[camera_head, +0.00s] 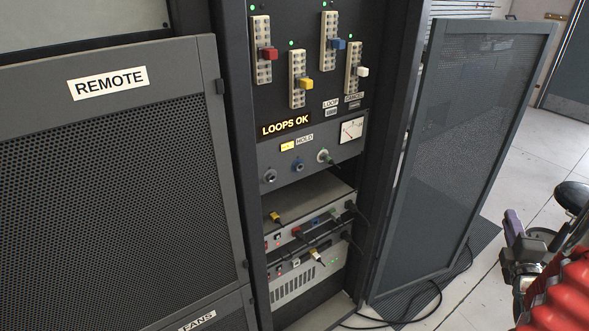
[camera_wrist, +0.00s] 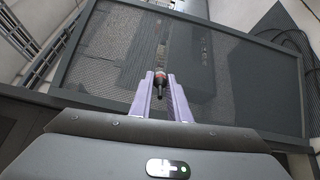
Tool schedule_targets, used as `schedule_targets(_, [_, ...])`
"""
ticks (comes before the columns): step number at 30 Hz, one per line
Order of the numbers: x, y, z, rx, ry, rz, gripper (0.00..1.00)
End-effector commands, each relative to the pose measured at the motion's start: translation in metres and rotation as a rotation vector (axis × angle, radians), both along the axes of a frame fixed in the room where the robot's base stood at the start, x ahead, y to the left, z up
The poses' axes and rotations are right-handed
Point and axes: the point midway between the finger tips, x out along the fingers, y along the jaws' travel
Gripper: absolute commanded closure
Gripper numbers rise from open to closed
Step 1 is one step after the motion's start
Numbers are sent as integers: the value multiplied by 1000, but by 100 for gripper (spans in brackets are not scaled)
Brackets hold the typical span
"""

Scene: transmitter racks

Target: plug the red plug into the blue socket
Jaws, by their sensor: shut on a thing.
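My gripper (camera_wrist: 160,78) has its two purple fingers shut on a dark plug with a reddish band (camera_wrist: 159,82), which I take as the red plug. In the head view my gripper (camera_head: 514,228) is at the right, in front of the open mesh door and well apart from the rack; the plug cannot be made out there. The blue socket (camera_head: 298,165) looks like the middle round socket on the grey panel, below the HOLD label. It appears empty.
The open mesh door (camera_head: 455,150) stands between my gripper and the rack. A cable (camera_head: 410,318) runs along the floor. The REMOTE cabinet (camera_head: 110,180) is at left. Light floor (camera_head: 520,150) is open beyond the door.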

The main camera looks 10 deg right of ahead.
Motion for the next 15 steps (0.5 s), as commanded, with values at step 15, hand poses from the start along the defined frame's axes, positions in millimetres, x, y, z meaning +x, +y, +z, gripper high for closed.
schedule_targets(15, [11, 13, 0, 8, -3, 25, 100])
